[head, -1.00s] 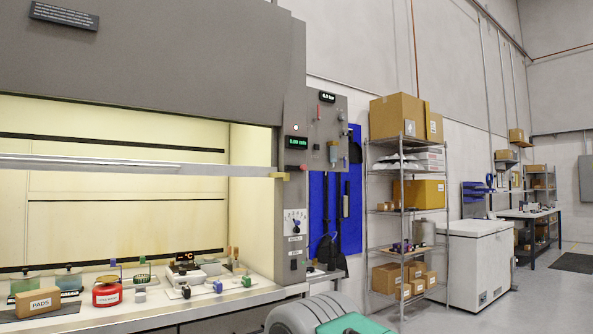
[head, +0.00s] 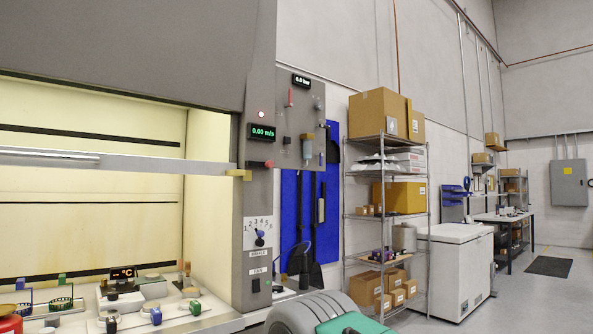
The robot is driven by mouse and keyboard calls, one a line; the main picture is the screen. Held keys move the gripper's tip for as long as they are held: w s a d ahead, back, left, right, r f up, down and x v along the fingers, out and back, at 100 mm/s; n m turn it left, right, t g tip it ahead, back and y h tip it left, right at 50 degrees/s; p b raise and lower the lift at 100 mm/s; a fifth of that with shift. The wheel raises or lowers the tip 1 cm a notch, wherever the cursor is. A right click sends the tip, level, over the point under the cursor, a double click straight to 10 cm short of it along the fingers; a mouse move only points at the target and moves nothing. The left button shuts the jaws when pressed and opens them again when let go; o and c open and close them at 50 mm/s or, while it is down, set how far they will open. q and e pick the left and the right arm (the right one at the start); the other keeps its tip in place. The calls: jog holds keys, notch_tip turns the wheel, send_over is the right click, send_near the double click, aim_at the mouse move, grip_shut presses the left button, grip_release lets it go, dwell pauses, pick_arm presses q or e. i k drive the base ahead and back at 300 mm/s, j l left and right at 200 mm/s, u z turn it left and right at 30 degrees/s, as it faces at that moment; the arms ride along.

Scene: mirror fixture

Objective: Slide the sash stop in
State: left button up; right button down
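The fume hood's sash is partly raised, and its pale lower rail (head: 120,162) runs across the opening. A small yellow block (head: 239,174) sits at the right end of the rail, against the grey post. A red knob (head: 268,164) sticks out of the post just right of the yellow block. I cannot tell for certain which of these two is the sash stop. Neither of my grippers is in view. A grey rounded part with a green patch, at the bottom centre, looks like my own body.
The post has a green-digit display (head: 262,131) and a numbered dial (head: 259,236). Labware, including a red container (head: 10,318), stands on the hood's work surface. A wire shelf (head: 386,230) with boxes and a white chest freezer (head: 455,268) stand right. Floor shows beyond the freezer.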

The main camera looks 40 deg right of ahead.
aim_at(251, 163)
jog(key=i+l+z, duration=0.15)
jog(key=i+l, duration=0.55)
jog(key=i+l+z, duration=0.15)
jog(key=i+l, duration=0.6)
jog(key=i+l+z, duration=0.15)
jog(key=i+l, duration=0.4)
jog(key=i, duration=0.25)
